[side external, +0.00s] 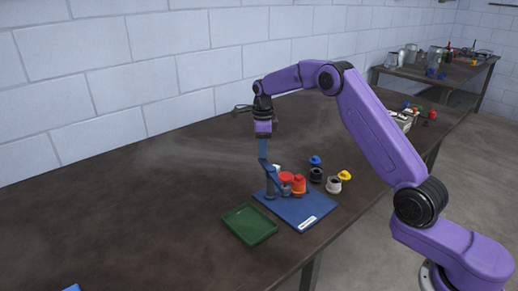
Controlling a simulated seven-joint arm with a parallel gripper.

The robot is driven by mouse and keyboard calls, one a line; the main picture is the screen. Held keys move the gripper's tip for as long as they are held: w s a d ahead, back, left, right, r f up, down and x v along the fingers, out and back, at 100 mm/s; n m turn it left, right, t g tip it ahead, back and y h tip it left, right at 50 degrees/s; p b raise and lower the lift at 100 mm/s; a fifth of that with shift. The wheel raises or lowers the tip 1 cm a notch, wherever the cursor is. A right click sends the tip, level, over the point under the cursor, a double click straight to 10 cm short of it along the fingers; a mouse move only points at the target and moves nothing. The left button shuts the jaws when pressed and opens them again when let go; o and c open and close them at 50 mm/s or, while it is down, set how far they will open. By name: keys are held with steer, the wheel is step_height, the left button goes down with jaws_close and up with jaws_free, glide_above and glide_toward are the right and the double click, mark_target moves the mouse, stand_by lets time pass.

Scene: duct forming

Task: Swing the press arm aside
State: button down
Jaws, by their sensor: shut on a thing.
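The press stands on a blue base plate (308,216) on the dark table. Its blue press arm (264,168) rises at the left rear of the plate, slanting near the red parts. My gripper (263,139) points down above the plate and is shut at the upper end of the blue piece, which seems to be the press arm's handle. The fingertips are small and hard to make out. A red cylinder (299,184) and another red-topped part (286,178) stand on the plate, just right of the press arm.
A green tray (250,225) lies front left of the plate. Small pots with a blue top (316,161) and a yellow top (344,176) stand right of the press. The table's left side is mostly clear. A block wall (120,70) runs behind.

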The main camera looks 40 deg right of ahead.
steer(key=shift+s+d+m, duration=0.1)
steer(key=shift+d+m, duration=0.2)
steer(key=shift+m, duration=0.2)
steer(key=shift+d, duration=0.1)
steer(key=c, duration=0.9)
jaws_free()
step_height(320, 180, up, 18)
steer(key=shift+f, duration=0.25)
